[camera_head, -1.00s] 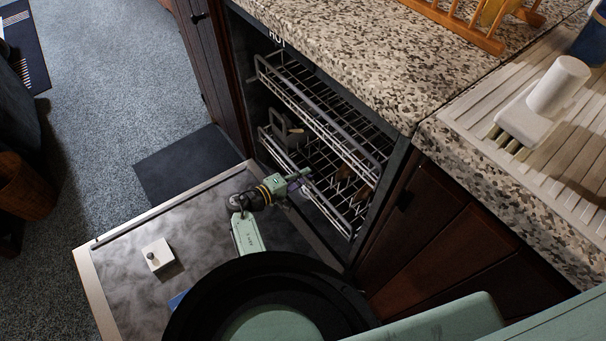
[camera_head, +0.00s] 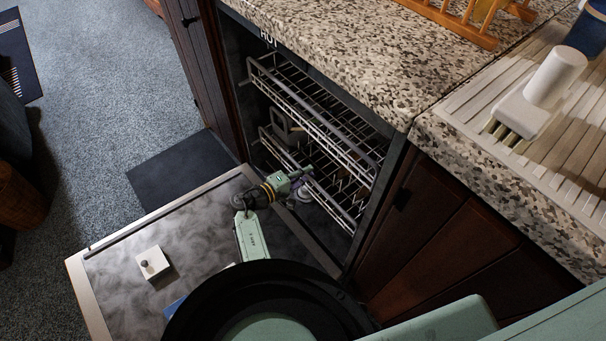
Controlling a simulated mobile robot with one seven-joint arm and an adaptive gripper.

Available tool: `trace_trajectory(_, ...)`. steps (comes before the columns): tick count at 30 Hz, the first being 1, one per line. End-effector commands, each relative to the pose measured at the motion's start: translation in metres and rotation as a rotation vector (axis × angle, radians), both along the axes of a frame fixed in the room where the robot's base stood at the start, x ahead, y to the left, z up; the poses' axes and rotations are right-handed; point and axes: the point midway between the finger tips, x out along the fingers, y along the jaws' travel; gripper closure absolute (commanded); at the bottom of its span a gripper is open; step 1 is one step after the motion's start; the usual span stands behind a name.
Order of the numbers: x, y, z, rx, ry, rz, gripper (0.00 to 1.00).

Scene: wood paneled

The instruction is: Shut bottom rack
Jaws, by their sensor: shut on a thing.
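The bottom rack (camera_head: 333,208) is a wire rack low inside the dishwasher. Its front edge lies near the opening, and a grey item (camera_head: 287,128) shows at its left end. My gripper (camera_head: 303,179) is at the front of this rack, shut on its front wire. The fingertips are small and partly hidden against the wires. The dishwasher door (camera_head: 205,232) is folded down flat beneath my arm. The top rack (camera_head: 318,112) sits above, mostly inside the opening.
A small white box with a dark knob (camera_head: 153,263) lies on the open door. A speckled counter (camera_head: 350,50) overhangs the racks. A white brush-like object (camera_head: 540,95) stands on the ribbed drainboard at right.

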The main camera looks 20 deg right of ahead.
Motion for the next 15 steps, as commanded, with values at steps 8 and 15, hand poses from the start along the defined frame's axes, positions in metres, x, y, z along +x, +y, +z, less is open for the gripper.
trace_trajectory(8, 0.0013, -0.0027, 0.0014, 0.0, -0.004, -0.002, 0.77)
trace_trajectory(15, 0.001, -0.0018, 0.0009, 0.001, -0.003, -0.001, 0.7)
